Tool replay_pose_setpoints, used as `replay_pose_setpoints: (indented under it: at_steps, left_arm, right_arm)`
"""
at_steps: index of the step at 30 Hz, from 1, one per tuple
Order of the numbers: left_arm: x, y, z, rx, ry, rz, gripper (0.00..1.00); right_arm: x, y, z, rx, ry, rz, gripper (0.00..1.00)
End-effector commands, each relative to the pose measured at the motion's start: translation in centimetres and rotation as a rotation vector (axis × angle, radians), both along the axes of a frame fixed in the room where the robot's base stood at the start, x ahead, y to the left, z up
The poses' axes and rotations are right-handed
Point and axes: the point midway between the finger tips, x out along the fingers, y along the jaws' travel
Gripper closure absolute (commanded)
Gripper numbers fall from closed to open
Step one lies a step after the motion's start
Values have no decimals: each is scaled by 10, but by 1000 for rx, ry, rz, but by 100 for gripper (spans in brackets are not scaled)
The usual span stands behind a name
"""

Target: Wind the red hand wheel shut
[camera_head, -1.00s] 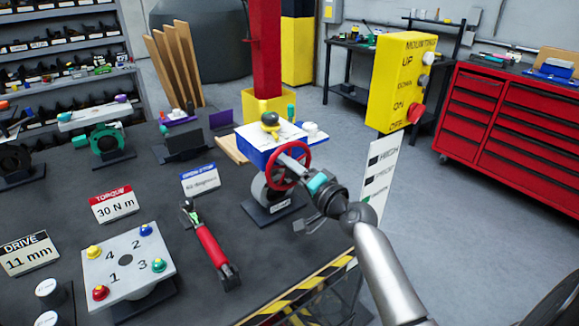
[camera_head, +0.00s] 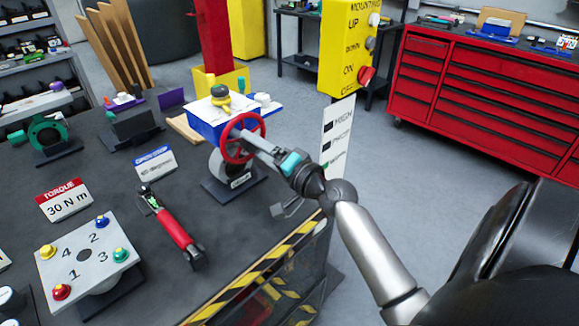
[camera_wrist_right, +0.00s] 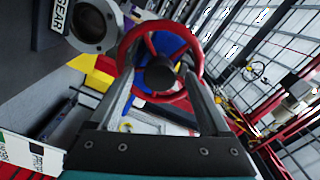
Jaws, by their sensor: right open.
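The fingers lie along either side of the rim. Whether they touch it I cannot tell. My left gripper is out of view.
A red torque tool (camera_head: 175,232) and a numbered plate (camera_head: 85,255) are on the dark bench to the left. A striped edge (camera_head: 255,270) bounds the bench.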

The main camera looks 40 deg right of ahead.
Motion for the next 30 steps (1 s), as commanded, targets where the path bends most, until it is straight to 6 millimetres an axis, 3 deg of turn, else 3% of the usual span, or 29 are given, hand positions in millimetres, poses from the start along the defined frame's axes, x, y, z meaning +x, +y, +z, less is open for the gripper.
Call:
replay_pose_setpoints:
  at_steps: [9, 18, 30]
  left_arm:
    - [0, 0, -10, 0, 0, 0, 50]
    - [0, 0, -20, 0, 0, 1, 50]
    - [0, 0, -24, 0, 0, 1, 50]
  right_arm:
    - [-52, -4, -2, -2, 2, 1, 19]
    - [-90, -8, -2, -1, 0, -1, 19]
    - [-103, -8, 1, 0, -1, 0, 19]
